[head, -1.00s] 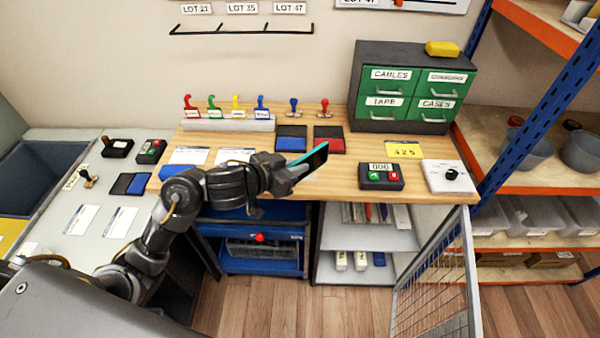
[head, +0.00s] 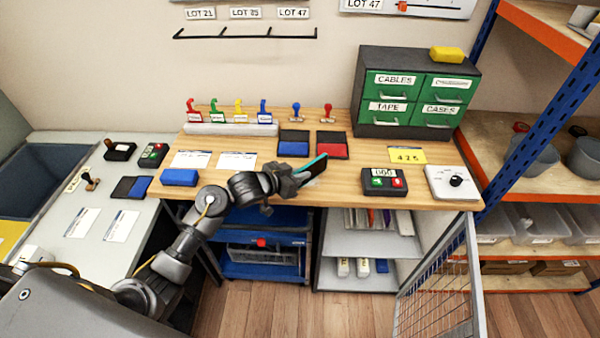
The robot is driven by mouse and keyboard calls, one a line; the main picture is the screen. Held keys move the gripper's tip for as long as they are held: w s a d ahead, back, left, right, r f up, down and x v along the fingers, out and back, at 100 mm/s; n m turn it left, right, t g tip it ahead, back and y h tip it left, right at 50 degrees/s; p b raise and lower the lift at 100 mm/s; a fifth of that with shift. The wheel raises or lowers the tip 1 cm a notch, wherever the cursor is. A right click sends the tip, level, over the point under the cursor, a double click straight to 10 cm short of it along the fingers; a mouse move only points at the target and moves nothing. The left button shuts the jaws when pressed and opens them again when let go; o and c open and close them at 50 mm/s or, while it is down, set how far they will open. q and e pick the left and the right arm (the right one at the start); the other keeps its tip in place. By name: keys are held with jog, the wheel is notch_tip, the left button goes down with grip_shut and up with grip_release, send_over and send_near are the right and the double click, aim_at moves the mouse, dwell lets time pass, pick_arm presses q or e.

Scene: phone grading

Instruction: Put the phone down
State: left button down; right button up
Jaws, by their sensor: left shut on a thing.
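The phone (head: 312,169) is a thin dark slab with a teal edge. It is tilted, just above or at the front part of the wooden bench (head: 350,182); I cannot tell whether it touches the wood. My left gripper (head: 298,178) is shut on the phone's near end, and its fingers partly hide it. My right gripper is not in the head view.
Behind the phone are a blue ink pad (head: 293,143) and a red ink pad (head: 332,145). A blue block (head: 179,177) and white cards (head: 237,161) lie left. Bench wood between phone and keypad is clear.

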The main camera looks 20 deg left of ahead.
pick_arm(q)
jog(key=shift+f, duration=0.2)
jog(key=c, duration=1.5)
grip_release()
jog(key=shift+s+a+r, duration=0.1)
jog(key=shift+s+r, duration=0.05)
jog(key=v, duration=1.1)
jog(key=shift+s+r, duration=0.15)
jog(key=shift+s, duration=0.2)
